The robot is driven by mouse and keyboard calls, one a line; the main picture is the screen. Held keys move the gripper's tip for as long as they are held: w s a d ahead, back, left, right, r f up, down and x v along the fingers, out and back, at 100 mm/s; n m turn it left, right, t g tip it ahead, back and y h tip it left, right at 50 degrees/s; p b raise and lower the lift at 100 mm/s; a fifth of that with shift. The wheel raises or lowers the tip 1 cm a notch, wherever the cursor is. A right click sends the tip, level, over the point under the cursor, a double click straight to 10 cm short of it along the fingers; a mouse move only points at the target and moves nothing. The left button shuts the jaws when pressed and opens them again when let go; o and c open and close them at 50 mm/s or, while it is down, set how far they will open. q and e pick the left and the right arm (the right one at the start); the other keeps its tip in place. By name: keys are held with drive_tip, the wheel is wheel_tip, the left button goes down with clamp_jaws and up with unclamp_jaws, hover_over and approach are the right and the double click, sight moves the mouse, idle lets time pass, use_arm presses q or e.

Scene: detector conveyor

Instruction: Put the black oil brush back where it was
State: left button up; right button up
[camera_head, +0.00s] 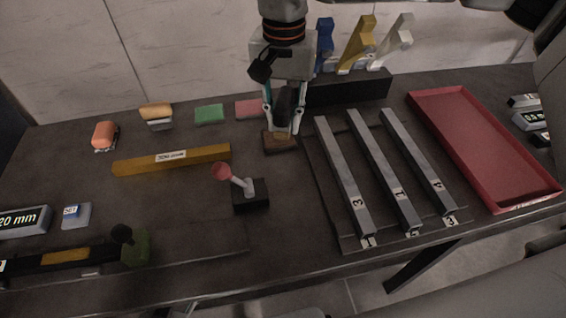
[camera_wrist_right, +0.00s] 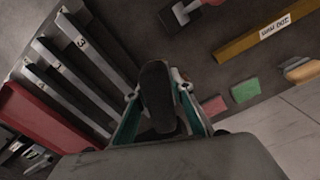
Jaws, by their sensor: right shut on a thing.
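My right gripper (camera_head: 283,128) points down at the back middle of the table. It is shut on the black oil brush (camera_head: 284,104), a dark oblong piece between its fingers. In the right wrist view the brush (camera_wrist_right: 157,88) lies between the two fingers (camera_wrist_right: 158,108) and hides what is under it. A small brown block (camera_head: 279,143) lies on the table just under the fingertips. I cannot tell whether the brush touches it. My left gripper is not in view.
Green (camera_head: 209,114) and pink (camera_head: 247,108) pads lie left of the gripper. A black block (camera_head: 348,89) with coloured hooks stands behind right. A red-knobbed lever (camera_head: 222,172) stands in front. Numbered grey bars (camera_head: 343,178) and a red tray (camera_head: 480,145) are right.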

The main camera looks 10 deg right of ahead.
sight(283, 173)
wheel_tip(283, 173, down, 15)
drive_tip(key=shift+w+r+b, duration=0.1)
drive_tip(key=shift+r+b, duration=0.05)
drive_tip(key=shift+b, duration=0.2)
drive_tip(key=shift+f, duration=0.2)
drive_tip(key=o, duration=1.1)
drive_tip(key=shift+c, duration=0.2)
drive_tip(key=shift+r, duration=0.1)
wheel_tip(283, 173, up, 12)
drive_tip(key=shift+r, duration=0.15)
